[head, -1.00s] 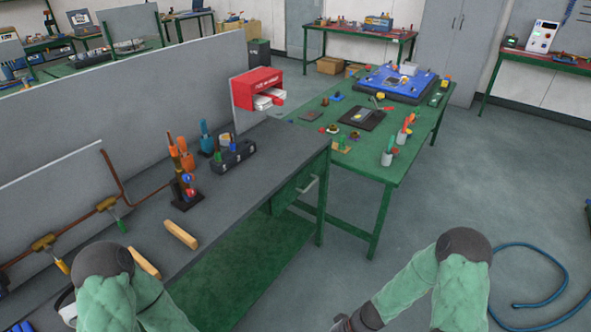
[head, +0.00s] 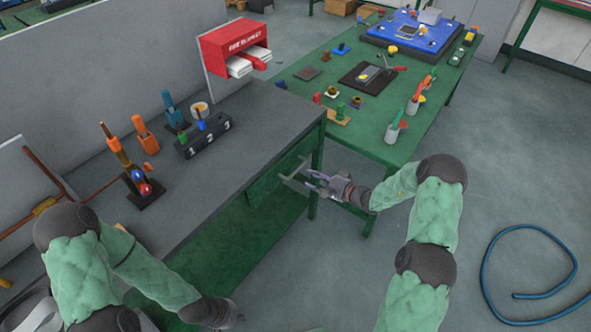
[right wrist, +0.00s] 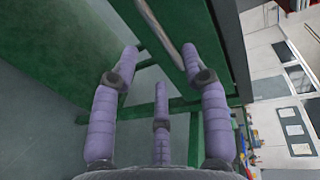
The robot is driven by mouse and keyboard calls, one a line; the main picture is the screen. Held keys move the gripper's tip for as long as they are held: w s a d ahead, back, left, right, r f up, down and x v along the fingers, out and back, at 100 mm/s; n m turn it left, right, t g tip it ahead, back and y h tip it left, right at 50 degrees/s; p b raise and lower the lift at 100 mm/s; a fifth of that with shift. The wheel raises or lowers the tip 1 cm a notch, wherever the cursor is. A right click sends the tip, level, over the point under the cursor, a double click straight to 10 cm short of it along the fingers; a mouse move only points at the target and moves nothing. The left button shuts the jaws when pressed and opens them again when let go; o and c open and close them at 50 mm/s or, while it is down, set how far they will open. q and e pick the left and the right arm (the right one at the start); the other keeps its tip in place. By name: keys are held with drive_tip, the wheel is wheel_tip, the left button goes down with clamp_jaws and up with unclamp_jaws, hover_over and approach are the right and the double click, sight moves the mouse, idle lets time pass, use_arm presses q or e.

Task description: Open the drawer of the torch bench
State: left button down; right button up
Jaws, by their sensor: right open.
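The torch bench (head: 215,150) has a dark top and a green drawer (head: 265,183) under its right end. The drawer front looks flush with the bench. Its pale metal handle (head: 292,168) stands out from the front, and the handle bar also shows in the right wrist view (right wrist: 156,28). My right gripper (head: 312,180) is at the handle with its purple fingers spread. In the right wrist view the open fingers (right wrist: 160,62) point at the drawer front, and the bar runs close to the right fingertip. My left gripper (head: 236,316) is low at the bottom edge, its fingers unclear.
A green table (head: 330,110) with tools stands behind my right gripper. A blue hose (head: 485,265) lies on the floor at right.

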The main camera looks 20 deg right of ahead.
drive_tip(key=b+x, duration=0.2)
drive_tip(key=x, duration=0.6)
drive_tip(key=shift+w+a+f, duration=0.1)
drive_tip(key=shift+w, duration=0.15)
clamp_jaws()
